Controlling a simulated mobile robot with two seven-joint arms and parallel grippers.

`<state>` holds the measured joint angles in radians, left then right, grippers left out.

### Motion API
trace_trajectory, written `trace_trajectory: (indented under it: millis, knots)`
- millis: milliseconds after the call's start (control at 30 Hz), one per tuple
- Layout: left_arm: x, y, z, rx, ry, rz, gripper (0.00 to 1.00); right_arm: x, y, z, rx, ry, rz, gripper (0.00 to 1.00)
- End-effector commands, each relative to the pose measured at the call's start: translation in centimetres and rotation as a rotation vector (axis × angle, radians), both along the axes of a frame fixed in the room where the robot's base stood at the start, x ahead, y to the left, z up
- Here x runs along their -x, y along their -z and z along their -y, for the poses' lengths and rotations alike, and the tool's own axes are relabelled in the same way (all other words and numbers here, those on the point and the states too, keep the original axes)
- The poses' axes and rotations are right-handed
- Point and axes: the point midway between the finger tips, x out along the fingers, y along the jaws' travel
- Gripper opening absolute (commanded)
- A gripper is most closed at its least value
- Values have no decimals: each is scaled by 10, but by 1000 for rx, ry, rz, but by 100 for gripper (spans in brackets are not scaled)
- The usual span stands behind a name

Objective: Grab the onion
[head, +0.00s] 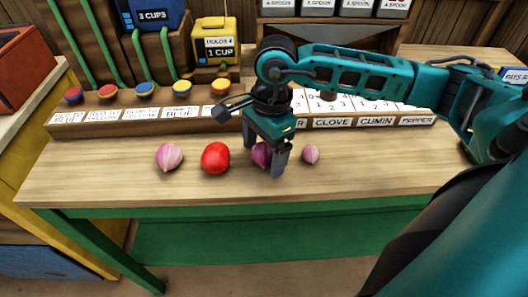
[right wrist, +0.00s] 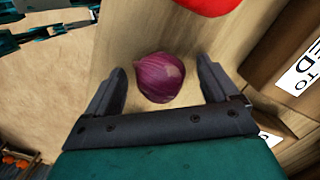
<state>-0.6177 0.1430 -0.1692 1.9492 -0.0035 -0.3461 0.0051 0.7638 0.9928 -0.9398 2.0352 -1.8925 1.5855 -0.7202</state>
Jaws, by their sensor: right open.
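A purple onion (head: 260,155) lies on the wooden counter, partly hidden by my right gripper (head: 264,161). The right gripper points down over it, with its fingers apart on either side. In the right wrist view the onion (right wrist: 160,77) lies between and just beyond the open fingertips (right wrist: 161,68), with a gap to each finger. My left gripper is not in view.
A red tomato-like item (head: 215,158) lies left of the onion, with a pink-and-white bulb (head: 169,157) beyond it. A small pink bulb (head: 311,154) is close on the right. A labelled wooden rack (head: 130,122) runs behind them. The counter's front strip is clear.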

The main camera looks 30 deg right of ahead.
Motion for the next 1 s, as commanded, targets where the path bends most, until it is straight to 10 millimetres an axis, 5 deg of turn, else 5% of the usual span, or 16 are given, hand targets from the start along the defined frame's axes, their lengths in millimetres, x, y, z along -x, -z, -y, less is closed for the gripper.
trace_trajectory:
  millis: [200, 800, 1000]
  knots:
    - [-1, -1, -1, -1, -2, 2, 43, 0, 0, 0, 0, 0, 0, 86]
    - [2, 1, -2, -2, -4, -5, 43, 0, 0, 0, 0, 0, 1, 28]
    - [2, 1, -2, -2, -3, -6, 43, 0, 0, 0, 0, 0, 1, 26]
